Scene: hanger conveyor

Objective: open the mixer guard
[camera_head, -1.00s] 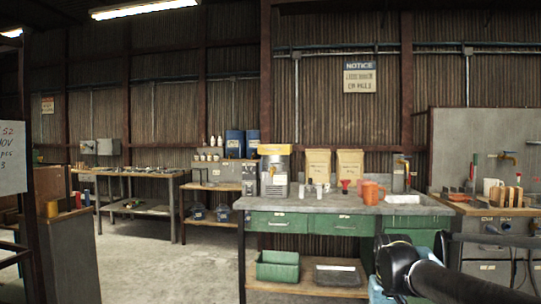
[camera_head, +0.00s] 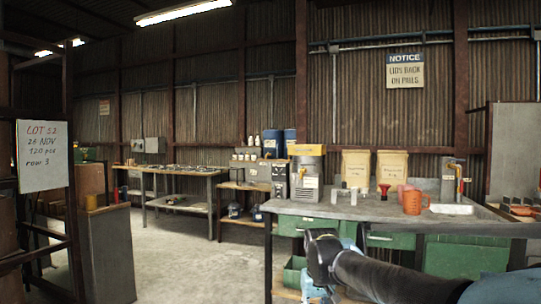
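A machine that looks like the mixer (camera_head: 306,175) stands at the left end of the grey workbench (camera_head: 350,209). It has a yellow top and a pale metal body with a small label on its front. At this distance I cannot make out the guard or how it sits. My dark arm reaches in from the lower right and ends in view at a black joint in front of the bench. My gripper cannot be made out in this view.
Two tan bins (camera_head: 392,170), an orange jug (camera_head: 413,202) and small cups stand on the bench to the right of the machine. A green box (camera_head: 293,272) sits below. A sign board (camera_head: 45,156) and grey cabinet (camera_head: 107,254) stand left. The floor between is clear.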

